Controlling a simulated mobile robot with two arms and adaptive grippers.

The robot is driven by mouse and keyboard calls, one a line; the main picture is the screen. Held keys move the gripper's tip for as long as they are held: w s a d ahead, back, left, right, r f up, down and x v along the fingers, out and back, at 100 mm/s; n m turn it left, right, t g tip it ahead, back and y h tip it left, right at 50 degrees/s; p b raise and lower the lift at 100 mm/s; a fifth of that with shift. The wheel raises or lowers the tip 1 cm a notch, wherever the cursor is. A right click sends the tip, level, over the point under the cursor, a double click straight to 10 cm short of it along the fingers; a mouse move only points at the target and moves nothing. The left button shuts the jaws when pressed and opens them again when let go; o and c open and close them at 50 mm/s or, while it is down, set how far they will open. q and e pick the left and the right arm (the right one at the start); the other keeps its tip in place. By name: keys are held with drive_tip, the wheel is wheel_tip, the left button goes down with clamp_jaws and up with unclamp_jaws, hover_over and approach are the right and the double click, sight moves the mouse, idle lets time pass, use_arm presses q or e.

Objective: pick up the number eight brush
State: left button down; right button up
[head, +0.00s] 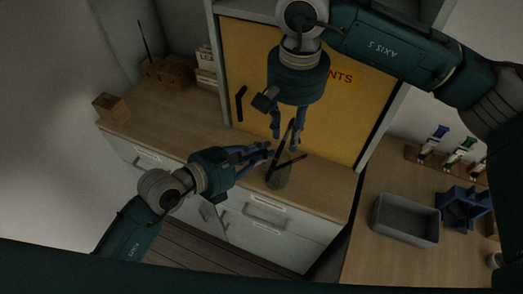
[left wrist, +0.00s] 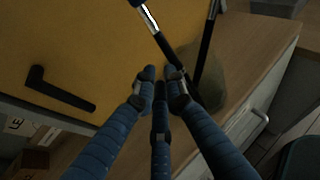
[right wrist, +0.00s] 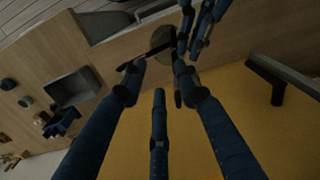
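A dull greenish jar (head: 278,177) holds several dark-handled brushes (head: 284,150) and stands near the counter's front edge. The jar also shows in the left wrist view (left wrist: 211,80) and the right wrist view (right wrist: 162,38). No number on any brush is legible. My left gripper (head: 266,150) is just left of the brushes, its fingertips a narrow gap apart; a black handle with a silver ferrule (left wrist: 150,19) passes by its right fingertip, and contact is unclear.
A yellow cabinet door (head: 250,70) with a black handle (head: 240,103) stands directly behind the jar. Wooden boxes (head: 110,107) are at the left end. A grey tray (head: 405,220) and a blue holder (head: 463,208) sit on the right counter. My two grippers are close together.

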drive_tip(key=shift+c, duration=0.3)
drive_tip(key=m+g+y, duration=0.1)
drive_tip(key=m, duration=2.6)
approach(301, 157)
drive_tip(key=f, duration=0.9)
drive_tip(key=shift+a, duration=0.35)
drive_tip(key=shift+s, duration=0.1)
clamp_jaws()
